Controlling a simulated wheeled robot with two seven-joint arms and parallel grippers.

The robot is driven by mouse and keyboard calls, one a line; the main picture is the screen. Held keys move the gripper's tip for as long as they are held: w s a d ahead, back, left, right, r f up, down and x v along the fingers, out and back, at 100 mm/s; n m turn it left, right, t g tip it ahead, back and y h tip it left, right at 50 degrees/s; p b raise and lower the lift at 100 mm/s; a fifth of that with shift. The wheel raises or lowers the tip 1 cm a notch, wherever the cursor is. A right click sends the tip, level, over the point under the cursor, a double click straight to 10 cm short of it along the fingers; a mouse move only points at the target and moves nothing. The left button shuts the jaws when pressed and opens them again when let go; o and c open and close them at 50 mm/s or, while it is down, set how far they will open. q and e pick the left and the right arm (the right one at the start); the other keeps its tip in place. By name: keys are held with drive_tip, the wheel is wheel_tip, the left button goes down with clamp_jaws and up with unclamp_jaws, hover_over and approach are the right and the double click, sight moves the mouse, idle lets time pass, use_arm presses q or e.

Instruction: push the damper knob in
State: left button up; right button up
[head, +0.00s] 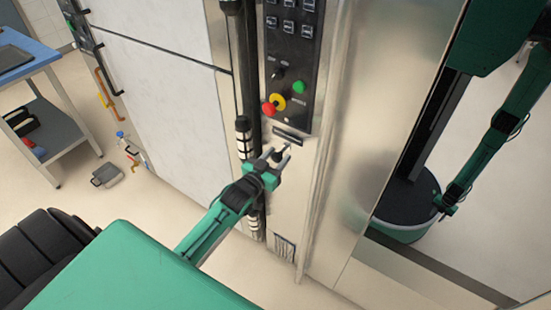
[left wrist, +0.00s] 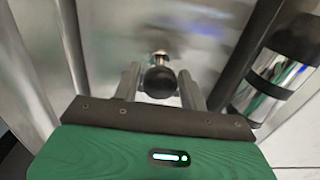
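The damper knob is a dark ball on a short metal stem, standing out from the steel panel. In the left wrist view the knob (left wrist: 158,82) sits between my two fingers, with a narrow gap seeming to show on each side. In the head view the knob (head: 277,156) is small and partly hidden by my left gripper (head: 276,158), below the control panel. My left gripper (left wrist: 159,88) is open around the knob. The stem (left wrist: 160,58) shows between the knob and the panel. Whether the palm touches the knob cannot be told.
A black control panel (head: 290,80) with red, yellow and green buttons is above. A dark vertical bar (head: 244,90) with chrome bands runs close left of the gripper. Polished steel on the right seems to reflect my body. A blue-topped table (head: 30,57) stands far left.

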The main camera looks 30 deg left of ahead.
use_arm(q)
drive_tip(key=shift+o, duration=1)
drive_tip(key=shift+s+f, duration=0.1)
drive_tip(key=shift+s, duration=0.45)
drive_tip(key=s+a+b, duration=0.1)
drive_tip(key=s+b, duration=0.1)
drive_tip(key=s, duration=1)
drive_tip(key=shift+s, duration=0.35)
use_arm(e)
drive_tip(key=w, duration=0.3)
drive_tip(key=shift+w+a+f, duration=0.2)
drive_tip(key=shift+w+a, duration=0.05)
drive_tip(key=shift+a, duration=0.1)
use_arm(q)
drive_tip(key=shift+c, duration=0.3)
